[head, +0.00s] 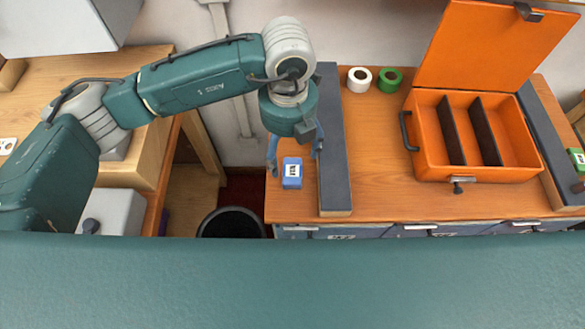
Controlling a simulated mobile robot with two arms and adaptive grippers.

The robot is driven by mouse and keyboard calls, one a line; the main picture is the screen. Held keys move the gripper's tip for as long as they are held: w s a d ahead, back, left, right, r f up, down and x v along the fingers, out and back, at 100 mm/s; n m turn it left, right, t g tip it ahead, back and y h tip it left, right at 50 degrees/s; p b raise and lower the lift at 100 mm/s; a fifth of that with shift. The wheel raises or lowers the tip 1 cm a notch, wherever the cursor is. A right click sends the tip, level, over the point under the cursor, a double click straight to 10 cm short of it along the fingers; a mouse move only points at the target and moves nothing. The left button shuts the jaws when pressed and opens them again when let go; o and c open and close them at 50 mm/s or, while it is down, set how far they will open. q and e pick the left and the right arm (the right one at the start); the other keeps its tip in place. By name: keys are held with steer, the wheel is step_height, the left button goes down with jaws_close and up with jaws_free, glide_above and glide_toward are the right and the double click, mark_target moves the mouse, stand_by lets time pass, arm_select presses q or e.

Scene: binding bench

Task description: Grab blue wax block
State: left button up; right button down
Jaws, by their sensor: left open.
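The blue wax block (292,184) lies on the left end of the orange-brown wooden bench top, with a white label marked in black on its upper side. My left gripper (295,166) points down right by the block, at its far end in the picture. Its blue fingers are spread apart, one to the left and one to the right. I cannot tell whether they touch the block or how high they are above the bench. My right gripper is not in view.
A long dark bar (334,150) stands just right of the block. An open orange box (475,175) with dark dividers sits further right. White (359,80) and green (389,80) rolls lie behind. The bench's left edge is close, with a black bin (231,222) below. Bench between bar and box is clear.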

mark_target(288, 170)
arm_select(q)
steer(key=shift+f, duration=0.3)
steer(key=f+p, duration=0.1)
steer(key=s+f+p, duration=0.1)
steer(key=f, duration=0.1)
steer(key=f+p, duration=0.1)
steer(key=shift+s+a+f, duration=0.15)
steer(key=shift+s+f, duration=0.1)
steer(key=shift+f, duration=0.15)
steer(key=shift+w+f, duration=0.1)
steer(key=shift+f, duration=0.15)
steer(key=c, duration=1.3)
